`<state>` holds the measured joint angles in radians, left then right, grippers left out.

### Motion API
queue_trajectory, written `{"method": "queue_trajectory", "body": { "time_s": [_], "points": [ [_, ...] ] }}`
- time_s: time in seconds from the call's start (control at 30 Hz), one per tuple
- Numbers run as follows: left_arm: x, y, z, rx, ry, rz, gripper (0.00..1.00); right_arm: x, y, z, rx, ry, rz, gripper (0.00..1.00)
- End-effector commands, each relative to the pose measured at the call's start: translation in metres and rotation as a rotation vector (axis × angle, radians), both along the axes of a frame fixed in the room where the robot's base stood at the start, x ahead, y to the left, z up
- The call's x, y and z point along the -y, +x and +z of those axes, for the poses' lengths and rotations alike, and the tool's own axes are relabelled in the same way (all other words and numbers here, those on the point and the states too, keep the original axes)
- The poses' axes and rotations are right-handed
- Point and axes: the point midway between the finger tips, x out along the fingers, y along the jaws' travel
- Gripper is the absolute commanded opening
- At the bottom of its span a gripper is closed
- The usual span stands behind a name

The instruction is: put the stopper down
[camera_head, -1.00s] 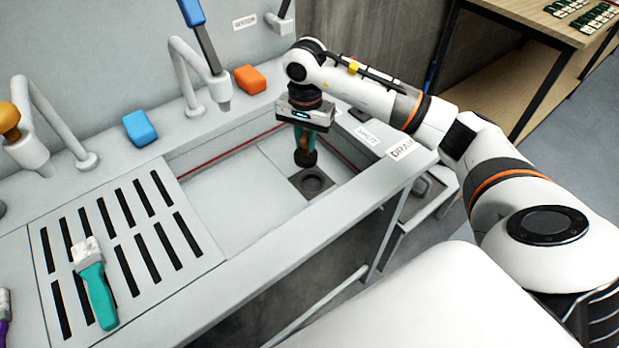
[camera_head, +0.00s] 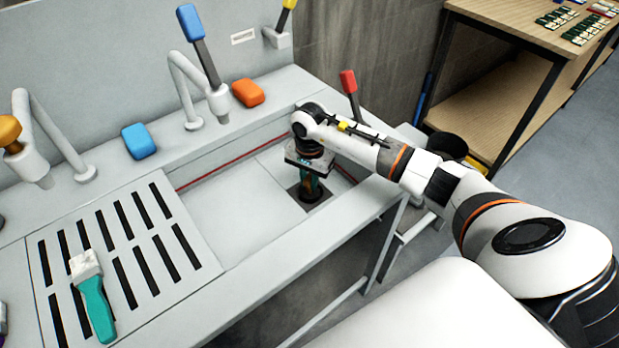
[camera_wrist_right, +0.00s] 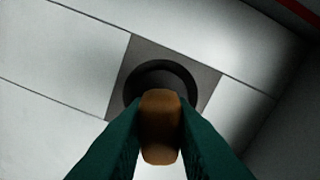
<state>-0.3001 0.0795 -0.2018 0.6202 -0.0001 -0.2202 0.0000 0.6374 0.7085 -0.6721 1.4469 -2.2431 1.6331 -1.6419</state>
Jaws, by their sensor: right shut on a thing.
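My right gripper (camera_head: 309,186) is low over the drain at the right end of the sink, pointing down. Its green fingers are shut on the stopper's brown grip, and the dark stopper (camera_head: 311,197) is beneath them. In the right wrist view the stopper (camera_wrist_right: 160,128) is between the fingers, in front of a dark round shape on the square grey drain plate (camera_wrist_right: 146,54). The drain plate (camera_head: 326,192) is partly covered by the gripper in the head view. I cannot tell whether the stopper touches the drain. My left gripper is out of view.
The sink basin (camera_head: 235,210) is otherwise empty. A slotted rack (camera_head: 150,265) to the left bears a teal-handled brush (camera_head: 96,305). Blue (camera_head: 139,141) and orange (camera_head: 248,93) blocks and a tap (camera_head: 178,75) line the back ledge. A red-handled lever (camera_head: 348,82) stands behind my arm.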

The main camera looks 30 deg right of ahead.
Motion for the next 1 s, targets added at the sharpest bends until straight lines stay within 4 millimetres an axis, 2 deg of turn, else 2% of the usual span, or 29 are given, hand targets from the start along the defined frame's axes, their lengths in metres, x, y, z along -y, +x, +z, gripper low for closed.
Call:
{"method": "queue_trajectory", "body": {
  "time_s": [0.23,0.27,0.4,0.67,0.77,0.8,1.0],
  "points": [
    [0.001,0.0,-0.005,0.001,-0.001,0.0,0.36,0.0,0.0,-0.004,0.001,-0.002,0.0,0.0],
    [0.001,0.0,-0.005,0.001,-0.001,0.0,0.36,0.0,0.0,-0.004,0.0,-0.002,0.0,0.21],
    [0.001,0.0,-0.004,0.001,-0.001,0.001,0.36,0.0,0.0,-0.003,0.0,-0.001,0.0,0.41],
    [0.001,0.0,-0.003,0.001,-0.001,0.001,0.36,0.0,0.0,-0.002,-0.001,0.0,0.0,0.41],
    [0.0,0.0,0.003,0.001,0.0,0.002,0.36,0.0,0.0,0.004,0.0,0.001,0.0,0.41],
    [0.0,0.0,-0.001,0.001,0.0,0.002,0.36,0.001,0.001,0.006,0.002,-0.001,0.0,0.41],
    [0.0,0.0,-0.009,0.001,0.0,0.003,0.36,0.001,0.001,0.044,0.006,-0.004,0.0,0.41]
  ]
}}
